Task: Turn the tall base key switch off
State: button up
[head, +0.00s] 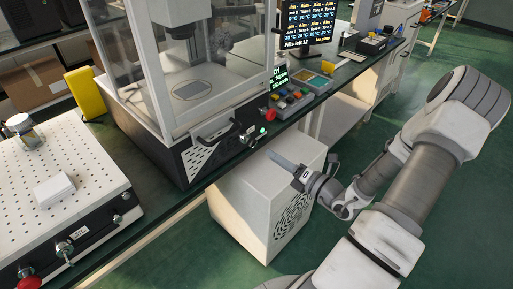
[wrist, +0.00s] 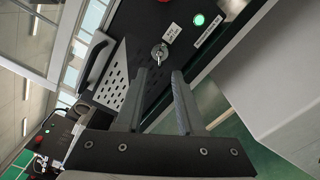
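A silver key switch (wrist: 159,51) with a white label sits on a black panel just beyond my fingertips in the wrist view. In the head view it appears as a small key switch (head: 250,131) on the front of the enclosure's black base (head: 203,158). My gripper (wrist: 160,73) is open and empty, with the key switch ahead of the gap between its two fingers. In the head view my gripper (head: 274,157) points at the panel from the lower right, apart from it. The key's exact angle is hard to make out.
A lit green button (wrist: 199,20) and a red knob (wrist: 164,1) flank the key switch. A clear-walled enclosure stands above. A white perforated box (head: 262,205) stands below the bench edge. Another key switch (head: 65,249) is on the left unit.

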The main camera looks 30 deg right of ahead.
aim_at(255, 145)
jog(key=b+x, duration=0.1)
jog(key=x, duration=0.6)
jog(key=shift+w+a, duration=0.15)
jog(key=shift+w, duration=0.2)
grip_shut()
